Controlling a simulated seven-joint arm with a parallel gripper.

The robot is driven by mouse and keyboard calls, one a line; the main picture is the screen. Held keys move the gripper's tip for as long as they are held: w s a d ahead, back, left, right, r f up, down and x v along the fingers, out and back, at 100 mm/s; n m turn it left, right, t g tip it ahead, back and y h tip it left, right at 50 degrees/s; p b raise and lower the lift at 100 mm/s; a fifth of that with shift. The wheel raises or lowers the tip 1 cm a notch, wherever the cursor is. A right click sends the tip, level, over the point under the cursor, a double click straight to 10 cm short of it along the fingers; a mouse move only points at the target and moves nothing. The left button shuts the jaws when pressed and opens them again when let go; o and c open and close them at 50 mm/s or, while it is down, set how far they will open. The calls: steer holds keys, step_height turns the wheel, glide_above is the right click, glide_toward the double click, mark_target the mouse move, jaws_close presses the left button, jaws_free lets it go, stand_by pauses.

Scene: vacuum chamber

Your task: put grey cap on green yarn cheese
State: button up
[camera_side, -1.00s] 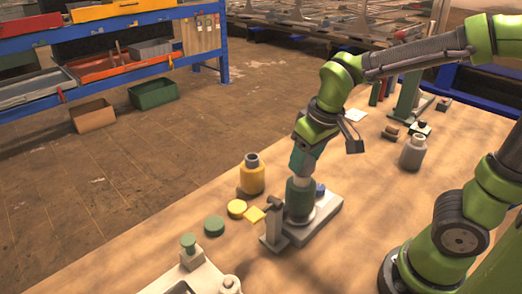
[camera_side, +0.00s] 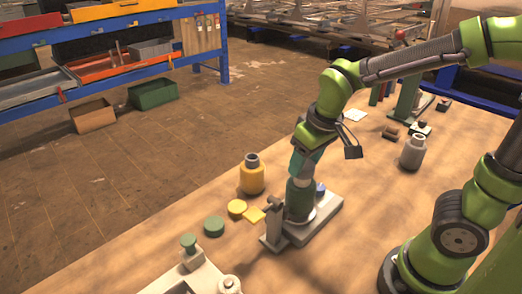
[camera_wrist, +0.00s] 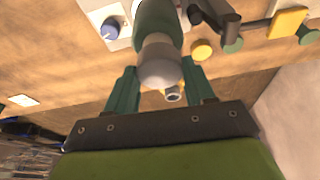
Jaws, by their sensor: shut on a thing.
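The green yarn cheese (camera_side: 299,203) stands upright on a light grey base plate (camera_side: 328,208) beside a grey clamp post (camera_side: 273,222). My gripper (camera_side: 306,163) is directly above it, pointing down and slightly tilted. The grey cap (camera_side: 303,182) is between the jaws and the top of the cheese. In the wrist view my gripper (camera_wrist: 160,72) has a finger on each side of the grey cap (camera_wrist: 158,68), and the green yarn cheese (camera_wrist: 155,18) is just beyond. The cap appears to meet the cheese's neck; how well it is seated cannot be told.
A blue knob (camera_side: 320,190) is on the plate behind the cheese. A yellow bottle (camera_side: 252,176), yellow disc (camera_side: 237,207) and green disc (camera_side: 214,226) are to the left. A grey bottle (camera_side: 413,152) stands at right. The table between it and the plate is clear.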

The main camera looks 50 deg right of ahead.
steer(key=shift+f, duration=1)
steer(key=o, duration=1.1)
steer(key=shift+r, duration=0.1)
steer(key=v, duration=1.6)
steer(key=shift+s+r, duration=0.2)
steer(key=shift+r, duration=0.15)
steer(key=f+m+t, duration=0.1)
steer(key=f, duration=0.1)
steer(key=s+f+m+t+y, duration=0.1)
steer(key=f, duration=0.2)
steer(key=s+f+m+t+y, duration=0.1)
steer(key=f+t, duration=0.1)
steer(key=shift+s+f, duration=0.2)
steer(key=shift+s, duration=0.05)
